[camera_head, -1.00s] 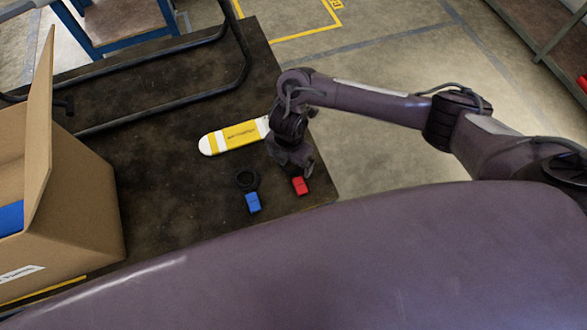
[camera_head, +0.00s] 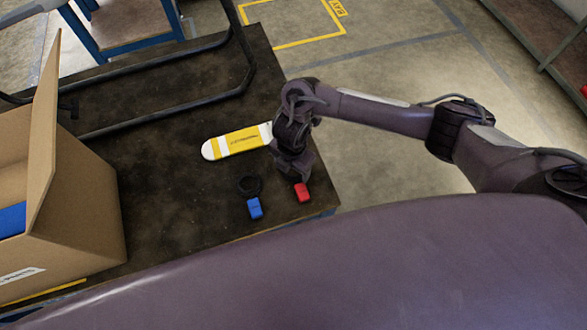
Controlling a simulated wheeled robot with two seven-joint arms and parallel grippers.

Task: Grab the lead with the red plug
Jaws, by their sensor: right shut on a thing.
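The red plug (camera_head: 302,193) lies near the right edge of the dark cart top, just below my right gripper (camera_head: 300,176). My right gripper points down at the plug's lead and is shut on it; the fingers hide most of that lead. A blue plug (camera_head: 255,208) with a coiled black lead (camera_head: 249,185) lies to the left of the red one. My left gripper is not in view.
A yellow and white rounded bar (camera_head: 237,141) lies behind the plugs, partly behind my right arm. An open cardboard box (camera_head: 75,215) stands at the left with something blue inside. A black tube rail (camera_head: 160,98) crosses the back of the cart top (camera_head: 170,190).

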